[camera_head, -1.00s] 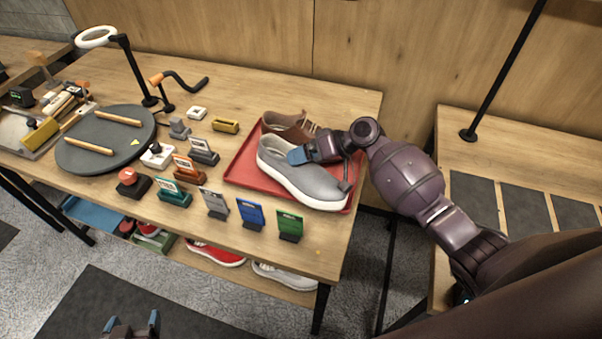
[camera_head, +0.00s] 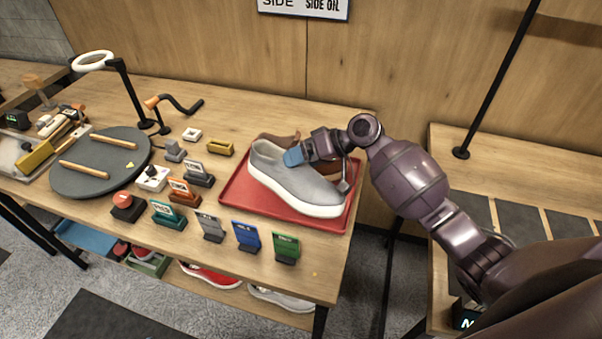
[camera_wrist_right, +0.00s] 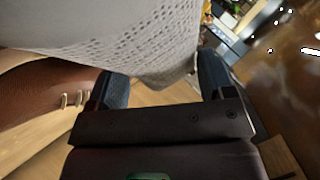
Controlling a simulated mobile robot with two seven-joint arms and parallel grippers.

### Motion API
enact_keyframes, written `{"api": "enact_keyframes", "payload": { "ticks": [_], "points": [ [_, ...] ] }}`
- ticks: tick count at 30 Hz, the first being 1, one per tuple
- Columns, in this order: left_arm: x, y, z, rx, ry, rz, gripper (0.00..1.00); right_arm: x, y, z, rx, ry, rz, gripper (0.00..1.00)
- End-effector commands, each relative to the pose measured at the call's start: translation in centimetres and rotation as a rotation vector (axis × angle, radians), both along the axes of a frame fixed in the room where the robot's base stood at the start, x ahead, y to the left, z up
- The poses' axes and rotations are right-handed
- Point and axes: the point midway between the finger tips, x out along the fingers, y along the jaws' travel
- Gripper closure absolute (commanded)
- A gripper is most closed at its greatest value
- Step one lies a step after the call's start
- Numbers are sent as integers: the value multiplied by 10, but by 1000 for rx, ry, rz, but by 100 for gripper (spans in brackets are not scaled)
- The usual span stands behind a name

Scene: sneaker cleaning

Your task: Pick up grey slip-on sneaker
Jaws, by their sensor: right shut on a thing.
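The grey slip-on sneaker (camera_head: 292,182) with a white sole appears raised a little above the red tray (camera_head: 237,190), its toe toward the lower right. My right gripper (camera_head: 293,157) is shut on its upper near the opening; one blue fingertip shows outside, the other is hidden. In the right wrist view the sneaker's grey knit upper (camera_wrist_right: 120,35) fills the space between the two fingers (camera_wrist_right: 162,80). A brown shoe (camera_head: 276,141) is behind the sneaker, mostly hidden; it also shows in the right wrist view (camera_wrist_right: 45,110). My left gripper is out of view.
Coloured label stands (camera_head: 247,236) line the table's front, left of and before the tray. A dark round turntable (camera_head: 102,160) and ring lamp (camera_head: 92,60) stand farther left. A red shoe (camera_head: 210,276) and a pale shoe (camera_head: 282,298) lie on the shelf below.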

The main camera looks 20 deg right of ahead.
Motion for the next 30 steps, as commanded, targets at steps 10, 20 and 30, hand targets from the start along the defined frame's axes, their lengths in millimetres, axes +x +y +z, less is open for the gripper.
{"api": "enact_keyframes", "payload": {
  "ticks": [10,20,30],
  "points": [
    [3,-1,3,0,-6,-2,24,1,0,89,0,-7,2,81],
    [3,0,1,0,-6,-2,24,1,0,130,-5,-9,1,81],
    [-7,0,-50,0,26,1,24,12,10,85,-78,-69,62,81]
  ]
}}
